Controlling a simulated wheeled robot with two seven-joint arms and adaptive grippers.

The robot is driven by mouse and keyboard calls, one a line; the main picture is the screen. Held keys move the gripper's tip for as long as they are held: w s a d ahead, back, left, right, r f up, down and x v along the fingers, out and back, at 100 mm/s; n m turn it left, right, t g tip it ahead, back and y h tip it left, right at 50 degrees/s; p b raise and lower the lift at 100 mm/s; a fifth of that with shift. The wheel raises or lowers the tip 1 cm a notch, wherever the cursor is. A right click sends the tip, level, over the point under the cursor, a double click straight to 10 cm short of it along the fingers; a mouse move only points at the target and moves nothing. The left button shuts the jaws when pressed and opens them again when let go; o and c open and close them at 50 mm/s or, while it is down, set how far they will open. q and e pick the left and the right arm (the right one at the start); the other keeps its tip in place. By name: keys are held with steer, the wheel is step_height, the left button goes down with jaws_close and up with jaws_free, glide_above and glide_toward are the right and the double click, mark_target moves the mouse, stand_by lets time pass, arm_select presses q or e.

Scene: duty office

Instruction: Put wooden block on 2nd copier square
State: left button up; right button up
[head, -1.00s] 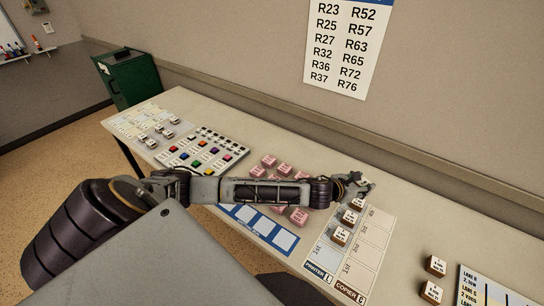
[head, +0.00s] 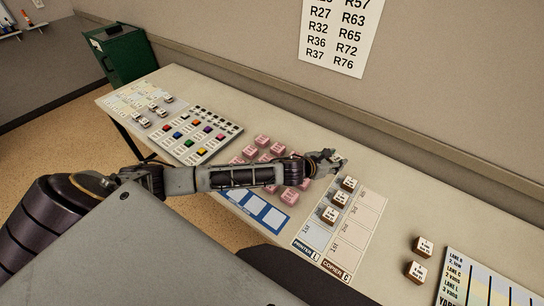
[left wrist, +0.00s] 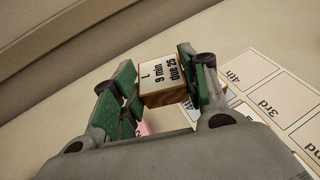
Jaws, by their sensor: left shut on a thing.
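My left gripper (head: 326,160) is above the table, just beyond the far end of the printer and copier sheet (head: 369,204). In the left wrist view its green-padded jaws (left wrist: 160,88) are shut on a wooden block (left wrist: 166,82) with a white top reading "L 9 min due 25". In the head view this block cannot be made out clearly at the gripper. Three other wooden blocks, far (head: 348,184), middle (head: 340,198) and near (head: 330,215), stand along the left, printer column. The right, copier column shows no blocks. My right gripper is not in view.
Several pink blocks (head: 262,141) stand left of the sheet, partly behind my forearm. A blue-framed card (head: 273,217) lies near them. Two wooden blocks (head: 424,246) stand right of the sheet, by a lane card (head: 458,262). A colourful button panel (head: 190,133) lies farther left.

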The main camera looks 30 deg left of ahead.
arm_select(q)
steer(key=shift+s+d+r, duration=0.15)
steer(key=shift+d+r, duration=0.05)
steer(key=shift+d, duration=0.25)
steer(key=shift+m+h, duration=0.3)
glide_above(329, 183)
steer(key=shift+f, duration=3.1)
steer(key=shift+f+b, duration=0.3)
steer(key=shift+f, duration=1.6)
steer(key=shift+f, duration=0.1)
steer(key=o, duration=0.7)
steer(key=shift+o, duration=0.2)
